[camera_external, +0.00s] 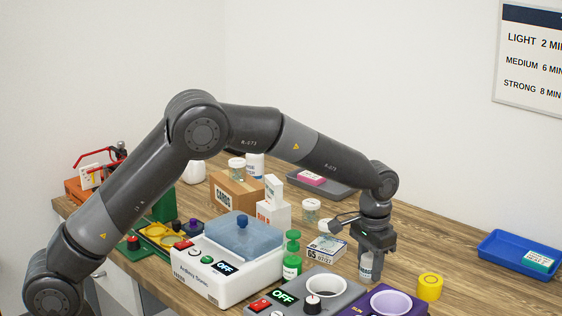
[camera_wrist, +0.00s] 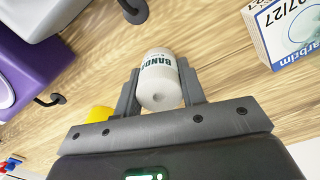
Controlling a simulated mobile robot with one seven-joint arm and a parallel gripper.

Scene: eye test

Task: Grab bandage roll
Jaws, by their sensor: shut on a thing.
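The bandage roll (camera_wrist: 160,82) is a white cylinder with dark green "BAND" lettering and a small hole in the end facing the camera. In the wrist view it sits between the two grey fingers of my gripper (camera_wrist: 158,88), which press on its sides. In the external view my gripper (camera_external: 370,258) points down at the right of the table, and the white roll (camera_external: 366,268) shows between its fingers. I cannot tell whether the roll's lower end touches the table.
A printed box (camera_external: 326,248) and a green bottle (camera_external: 291,256) stand left of my gripper. A grey device (camera_external: 322,292) and a purple one (camera_external: 385,302) are in front. A yellow roll (camera_external: 430,287) is at right. A blue tray (camera_external: 500,252) lies further right.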

